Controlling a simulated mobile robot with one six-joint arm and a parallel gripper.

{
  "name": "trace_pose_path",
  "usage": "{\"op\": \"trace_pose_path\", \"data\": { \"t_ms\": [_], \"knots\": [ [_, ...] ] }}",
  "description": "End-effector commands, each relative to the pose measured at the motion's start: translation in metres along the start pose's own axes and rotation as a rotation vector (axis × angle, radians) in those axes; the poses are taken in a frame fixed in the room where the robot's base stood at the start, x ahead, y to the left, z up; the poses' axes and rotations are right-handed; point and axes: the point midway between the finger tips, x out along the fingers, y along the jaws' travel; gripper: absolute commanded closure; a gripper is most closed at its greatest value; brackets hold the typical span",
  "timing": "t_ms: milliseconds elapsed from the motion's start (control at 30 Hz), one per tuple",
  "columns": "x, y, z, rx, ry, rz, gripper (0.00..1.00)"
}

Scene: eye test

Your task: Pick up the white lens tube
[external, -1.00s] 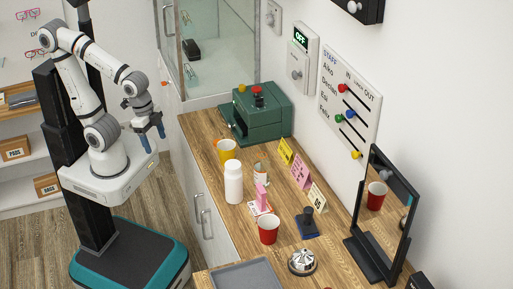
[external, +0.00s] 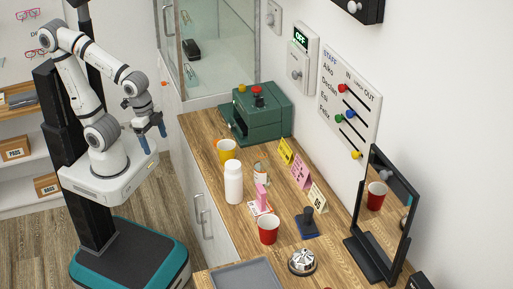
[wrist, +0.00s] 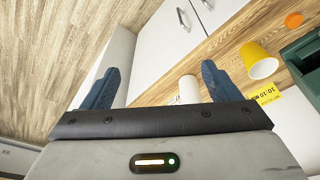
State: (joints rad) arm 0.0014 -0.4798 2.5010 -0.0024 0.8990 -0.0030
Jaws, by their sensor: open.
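A white, bottle-shaped tube with a narrower top (external: 233,183) stands upright on the wooden counter, near its left edge, in the external view. It is the likeliest lens tube, but I see no label to confirm it. In the wrist view a white cylinder (wrist: 189,90), probably the same tube, shows partly behind my right-hand finger and the gripper body. My gripper (external: 155,142) is open and empty, left of the counter and well apart from the tube. Its two blue fingers are spread wide in the wrist view (wrist: 160,70).
A yellow cup (external: 227,151) stands behind the tube, with a printed can (external: 261,171) to the right. A pink stamp (external: 262,198) and red cup (external: 268,229) stand in front. A green machine (external: 262,117) is at the back, a mirror (external: 385,205) at right.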

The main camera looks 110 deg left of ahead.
Motion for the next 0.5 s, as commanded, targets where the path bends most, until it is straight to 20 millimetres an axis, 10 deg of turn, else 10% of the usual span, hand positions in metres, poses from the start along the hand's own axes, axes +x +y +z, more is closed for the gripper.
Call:
{"op": "trace_pose_path", "data": {
  "t_ms": [167,500],
  "knots": [
    [-0.004,-0.003,-0.020,0.053,-0.018,-0.002,0.17],
    [0.009,-0.029,-0.133,0.407,-0.117,0.014,0.17]
  ]
}}
